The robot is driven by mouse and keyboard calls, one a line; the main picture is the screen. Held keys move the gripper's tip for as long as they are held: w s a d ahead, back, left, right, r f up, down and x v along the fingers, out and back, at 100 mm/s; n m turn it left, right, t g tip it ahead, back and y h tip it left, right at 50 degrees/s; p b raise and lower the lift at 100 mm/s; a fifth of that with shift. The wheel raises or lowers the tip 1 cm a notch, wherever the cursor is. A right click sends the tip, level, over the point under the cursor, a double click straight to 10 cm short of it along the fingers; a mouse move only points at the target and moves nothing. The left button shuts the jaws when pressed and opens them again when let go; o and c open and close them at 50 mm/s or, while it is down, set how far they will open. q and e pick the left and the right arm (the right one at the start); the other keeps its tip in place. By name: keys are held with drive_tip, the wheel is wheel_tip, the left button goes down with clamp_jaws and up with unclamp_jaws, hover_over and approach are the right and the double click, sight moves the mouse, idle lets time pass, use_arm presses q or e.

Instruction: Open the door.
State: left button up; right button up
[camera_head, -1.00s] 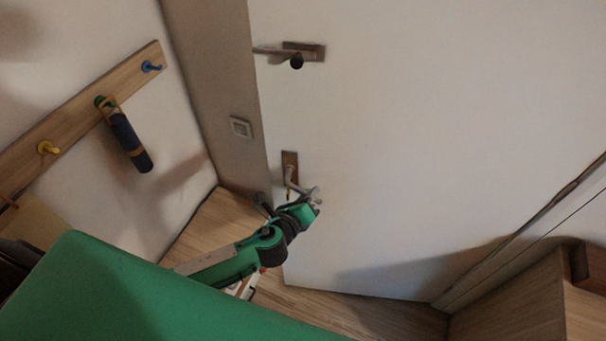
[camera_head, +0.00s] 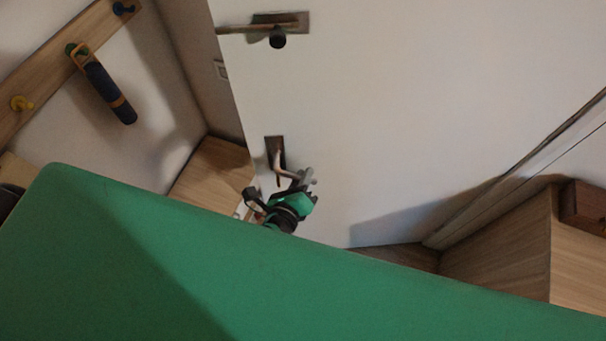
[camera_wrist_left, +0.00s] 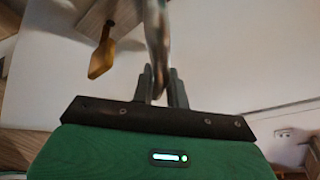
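The white door (camera_head: 400,110) fills the middle and right of the head view. Its lower lever handle (camera_head: 277,160) sits on a dark plate near the door's left edge. A second lever fitting (camera_head: 265,29) is higher up. My left gripper (camera_head: 303,182) is at the lower handle. In the left wrist view its fingers (camera_wrist_left: 160,88) are close together on both sides of the metal handle (camera_wrist_left: 156,35), which runs down between them. My green body or arm cover hides the left forearm. My right gripper is not in view.
A wooden rail (camera_head: 50,62) with coloured hooks and a dark hanging roll (camera_head: 108,92) is on the left wall. A light switch (camera_head: 221,69) is close to the door's left edge. A wooden cabinet (camera_head: 505,245) stands at the lower right.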

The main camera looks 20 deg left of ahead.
use_arm(q)
drive_tip(key=o, duration=0.4)
drive_tip(key=shift+s, duration=0.1)
drive_tip(key=shift+a, duration=0.1)
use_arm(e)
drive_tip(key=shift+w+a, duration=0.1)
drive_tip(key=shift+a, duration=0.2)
